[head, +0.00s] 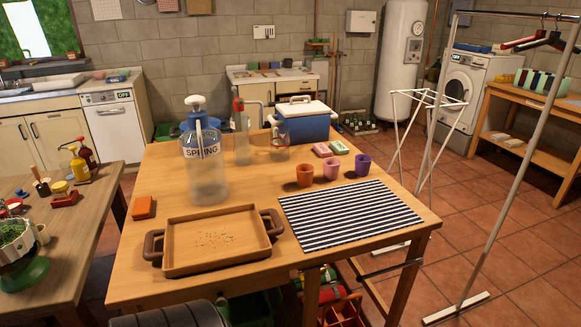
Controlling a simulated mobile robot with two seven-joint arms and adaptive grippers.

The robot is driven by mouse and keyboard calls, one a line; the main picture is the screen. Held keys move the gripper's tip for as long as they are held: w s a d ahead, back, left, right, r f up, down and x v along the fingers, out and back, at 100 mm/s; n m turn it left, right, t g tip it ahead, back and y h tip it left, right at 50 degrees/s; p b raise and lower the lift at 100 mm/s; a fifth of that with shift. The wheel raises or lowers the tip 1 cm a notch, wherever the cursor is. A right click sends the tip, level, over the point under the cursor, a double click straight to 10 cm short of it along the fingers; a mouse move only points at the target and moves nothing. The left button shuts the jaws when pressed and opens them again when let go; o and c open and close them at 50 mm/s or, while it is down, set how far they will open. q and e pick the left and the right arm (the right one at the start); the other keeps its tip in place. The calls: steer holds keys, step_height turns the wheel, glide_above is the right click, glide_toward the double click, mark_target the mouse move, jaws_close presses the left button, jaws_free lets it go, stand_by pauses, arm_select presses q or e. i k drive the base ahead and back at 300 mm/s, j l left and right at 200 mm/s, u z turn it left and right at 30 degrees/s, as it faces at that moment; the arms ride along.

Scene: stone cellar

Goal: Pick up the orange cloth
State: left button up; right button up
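A small, block-shaped orange item (143,207), which looks like the folded orange cloth, lies on the left part of the wooden table (262,192). It is behind and left of the tray's left handle, apart from it, with bare wood around it. Nothing covers it. Neither of my grippers shows in the head view.
A wooden tray (190,263) with crumbs stands at the front. A large clear dispenser marked SPRING (204,178) stands right of the cloth. A striped mat (349,215), three cups (331,169) and a blue cooler (304,123) are farther right. A drying rack (431,100) stands beyond.

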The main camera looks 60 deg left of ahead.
mark_target(143, 208)
steer(key=u, duration=1.55)
